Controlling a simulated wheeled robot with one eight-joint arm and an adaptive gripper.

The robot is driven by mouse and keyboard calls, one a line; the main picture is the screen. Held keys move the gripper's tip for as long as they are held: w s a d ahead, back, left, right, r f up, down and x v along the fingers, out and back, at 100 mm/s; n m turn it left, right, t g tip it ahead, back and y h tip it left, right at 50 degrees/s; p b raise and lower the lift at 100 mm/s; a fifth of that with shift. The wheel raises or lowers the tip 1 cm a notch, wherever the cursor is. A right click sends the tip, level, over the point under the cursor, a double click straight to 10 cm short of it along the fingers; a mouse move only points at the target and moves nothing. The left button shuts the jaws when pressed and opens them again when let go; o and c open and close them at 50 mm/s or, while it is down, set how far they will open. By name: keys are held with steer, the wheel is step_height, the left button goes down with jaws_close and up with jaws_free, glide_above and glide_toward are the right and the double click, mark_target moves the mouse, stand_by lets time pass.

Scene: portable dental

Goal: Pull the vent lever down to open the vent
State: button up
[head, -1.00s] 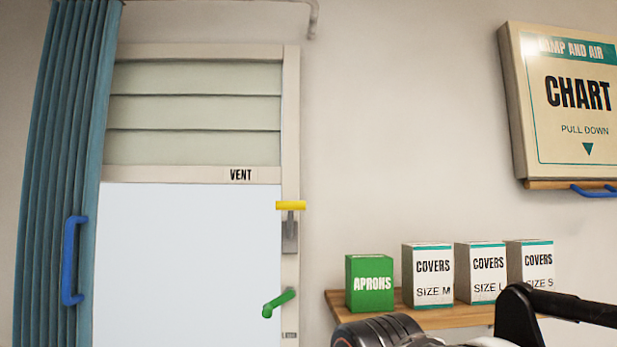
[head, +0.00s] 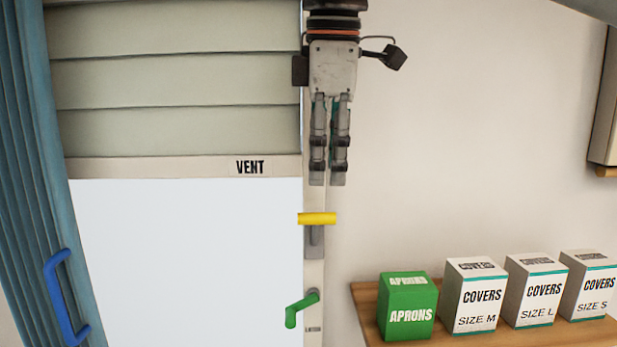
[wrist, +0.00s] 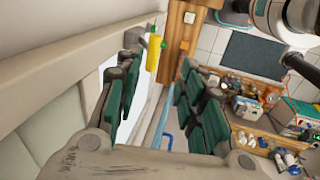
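The yellow lever handle (head: 317,219) sits on a grey plate (head: 315,243) on the right frame of the vent and appears raised at the plate's top. The vent slats (head: 180,80) look closed, above the VENT label (head: 250,167). My gripper (head: 328,182) points down just above the yellow handle, apart from it in the head view. In the wrist view, my gripper's fingers (wrist: 158,70) are spread and empty, with the yellow handle (wrist: 153,52) showing beyond and between them.
A green crank handle (head: 301,307) is below the yellow lever. A blue curtain handle (head: 65,298) is at left. A shelf (head: 370,300) at lower right holds a green aprons box (head: 408,310) and cover boxes (head: 473,298). The wall right of the gripper is clear.

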mark_target(323, 213)
steer(key=shift+n, duration=0.3)
steer(key=x, duration=0.3)
steer(key=p+x, duration=0.1)
steer(key=x, duration=0.3)
steer(key=w+p+x, duration=0.1)
steer(key=x, duration=0.3)
steer(key=shift+r, duration=0.1)
